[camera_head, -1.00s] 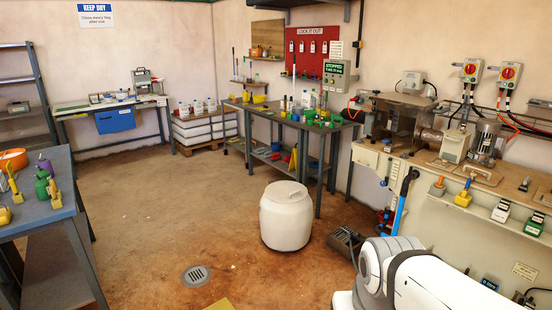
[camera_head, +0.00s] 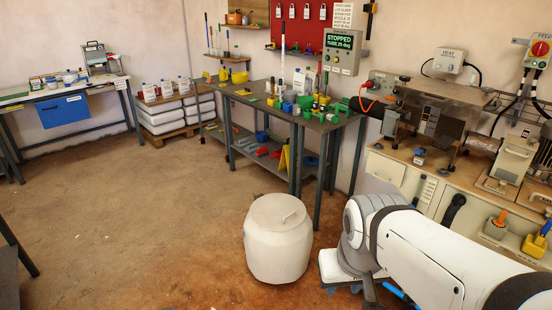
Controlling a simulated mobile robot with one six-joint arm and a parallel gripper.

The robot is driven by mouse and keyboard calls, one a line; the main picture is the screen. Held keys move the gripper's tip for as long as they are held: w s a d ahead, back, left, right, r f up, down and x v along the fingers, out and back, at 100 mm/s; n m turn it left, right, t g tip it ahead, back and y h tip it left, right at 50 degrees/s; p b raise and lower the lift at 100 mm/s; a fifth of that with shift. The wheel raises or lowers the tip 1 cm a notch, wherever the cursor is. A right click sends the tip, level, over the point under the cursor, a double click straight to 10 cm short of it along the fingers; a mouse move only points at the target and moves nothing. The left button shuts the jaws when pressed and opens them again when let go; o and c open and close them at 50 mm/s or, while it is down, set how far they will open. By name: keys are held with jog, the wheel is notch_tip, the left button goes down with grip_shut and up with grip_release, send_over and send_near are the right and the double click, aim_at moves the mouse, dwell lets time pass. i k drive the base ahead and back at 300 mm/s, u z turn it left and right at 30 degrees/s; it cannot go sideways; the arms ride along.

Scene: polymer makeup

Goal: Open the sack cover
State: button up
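I see nothing that I can clearly name as the sack cover. White stacked packs (camera_head: 162,120), which may be sacks, lie on a wooden pallet at the back left, with several bottles and tags on top. A white drum (camera_head: 277,250) stands upright on the floor in the middle, with its round lid (camera_head: 275,212) on. My white arm reaches in from the lower right, beside the drum in the picture. My gripper is not recognisable in this view.
A dark workbench (camera_head: 270,103) with tubs and bottles stands behind the drum. A machine counter (camera_head: 470,205) runs along the right. A table with a blue box (camera_head: 62,110) is at the back left. The brown floor (camera_head: 130,225) at left is clear.

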aim_at(273, 212)
jog(key=z, duration=0.1)
jog(key=i, duration=2)
jog(key=u, duration=0.15)
